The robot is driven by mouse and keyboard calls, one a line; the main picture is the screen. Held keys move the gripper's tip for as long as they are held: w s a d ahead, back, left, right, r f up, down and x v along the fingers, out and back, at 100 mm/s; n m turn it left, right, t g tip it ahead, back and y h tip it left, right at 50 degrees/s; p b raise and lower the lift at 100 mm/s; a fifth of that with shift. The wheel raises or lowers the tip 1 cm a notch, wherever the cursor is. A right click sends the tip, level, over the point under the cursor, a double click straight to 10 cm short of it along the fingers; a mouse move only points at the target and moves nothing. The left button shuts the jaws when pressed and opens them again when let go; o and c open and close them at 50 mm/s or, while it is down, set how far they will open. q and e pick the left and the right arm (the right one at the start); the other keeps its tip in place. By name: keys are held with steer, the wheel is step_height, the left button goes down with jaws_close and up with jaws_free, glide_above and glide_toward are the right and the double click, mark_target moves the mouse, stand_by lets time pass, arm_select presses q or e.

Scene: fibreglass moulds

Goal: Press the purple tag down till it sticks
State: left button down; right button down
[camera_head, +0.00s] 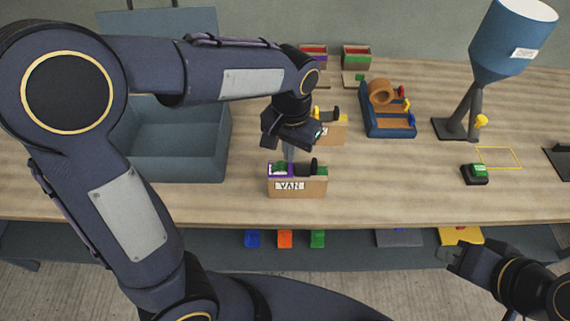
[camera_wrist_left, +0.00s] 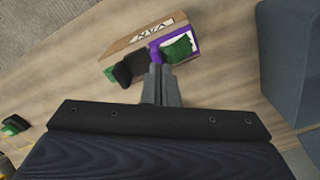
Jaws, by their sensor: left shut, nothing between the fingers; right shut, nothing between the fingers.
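A tan box labelled VAN (camera_head: 312,188) stands near the table's front edge. The purple tag (camera_head: 270,171) lies at the left end of its top, around a white and green patch; in the left wrist view the purple tag (camera_wrist_left: 155,54) is at the box's right end. My left gripper (camera_head: 289,159) points down with shut, empty fingers at the tag. In the left wrist view its fingertips (camera_wrist_left: 161,68) meet the tag's edge; I cannot tell whether they touch it. My right gripper (camera_head: 456,256) is shut and empty, low at the right, away from the box.
Another tan box (camera_head: 333,132) stands just behind. A tape dispenser (camera_head: 388,124), a blue hopper (camera_head: 505,45) and a black and green stamp-like block (camera_head: 475,174) stand to the right. A large blue-grey bin (camera_head: 180,145) is at left.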

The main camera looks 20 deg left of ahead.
arm_select(q)
steer(key=shift+r+p, duration=2.2)
steer(key=shift+r, duration=0.65)
steer(key=shift+a, duration=0.1)
steer(key=s+a+r+n+t+h, duration=0.1)
steer(key=s+a+n+t+h, duration=0.1)
steer(key=s, duration=0.6)
steer(key=s+a+r+n+t+h, duration=0.1)
steer(key=s+a+n+t, duration=0.1)
steer(key=s+a, duration=0.5)
steer(key=shift+s+r+n+t+h, duration=0.35)
steer(key=shift+s+t, duration=0.25)
steer(key=shift+t, duration=0.3)
